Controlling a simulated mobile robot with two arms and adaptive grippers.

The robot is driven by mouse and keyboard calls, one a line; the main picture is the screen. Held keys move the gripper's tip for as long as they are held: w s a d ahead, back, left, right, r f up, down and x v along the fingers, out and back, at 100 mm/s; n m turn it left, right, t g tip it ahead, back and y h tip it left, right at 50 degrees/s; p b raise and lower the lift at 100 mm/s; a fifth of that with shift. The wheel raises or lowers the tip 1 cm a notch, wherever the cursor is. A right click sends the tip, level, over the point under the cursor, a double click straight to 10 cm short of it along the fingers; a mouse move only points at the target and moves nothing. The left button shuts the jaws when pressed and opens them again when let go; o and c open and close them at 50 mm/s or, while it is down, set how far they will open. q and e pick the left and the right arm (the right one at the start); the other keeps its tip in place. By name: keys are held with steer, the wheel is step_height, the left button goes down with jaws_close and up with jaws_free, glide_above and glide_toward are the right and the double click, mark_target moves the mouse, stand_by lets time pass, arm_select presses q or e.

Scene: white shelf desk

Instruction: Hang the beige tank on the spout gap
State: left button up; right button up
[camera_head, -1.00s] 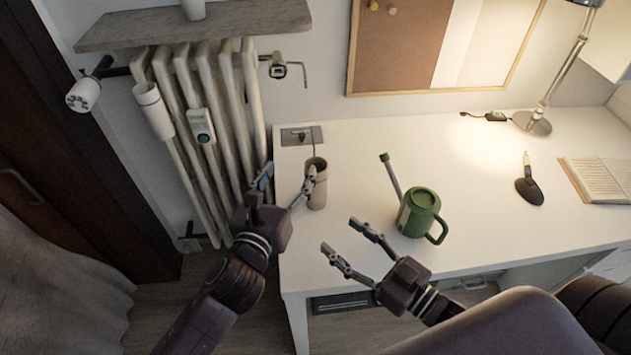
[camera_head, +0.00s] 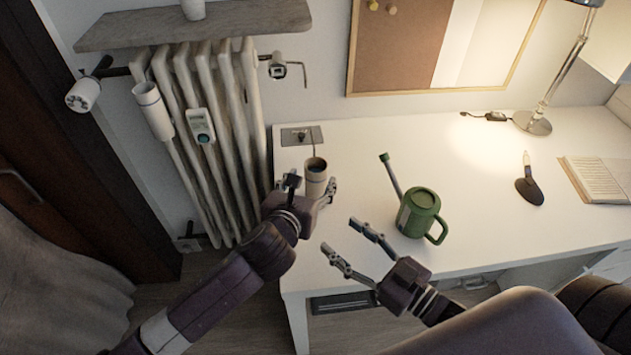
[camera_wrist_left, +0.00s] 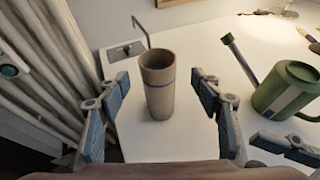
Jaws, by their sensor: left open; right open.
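The beige tank (camera_head: 316,178), an open-topped cylinder with a dark band, stands upright on the desk's left end. A thin metal hook rises behind its rim; the left wrist view (camera_wrist_left: 158,97) shows both. My left gripper (camera_head: 311,188) is open, its fingers at either side of the tank with gaps visible in the wrist view. My right gripper (camera_head: 340,236) is open and empty near the desk's front edge. A green watering can (camera_head: 417,213) with a long spout (camera_head: 391,176) stands to its right. Which gap the task calls the spout gap I cannot tell.
A ribbed white radiator (camera_head: 222,130) stands left of the desk, with a pale cylinder (camera_head: 153,112) hanging on its front. A shelf (camera_head: 195,25) is above it. A metal plate (camera_head: 301,136) lies behind the tank. The middle of the desk (camera_head: 470,170) is clear.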

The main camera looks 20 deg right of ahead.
mark_target(313, 174)
arm_select(q)
steer(key=shift+x, duration=2.9)
steer(key=shift+w+a+r, duration=0.1)
steer(key=shift+w+r, duration=0.05)
steer(key=shift+r, duration=0.05)
jaws_close()
steer(key=shift+r, duration=0.1)
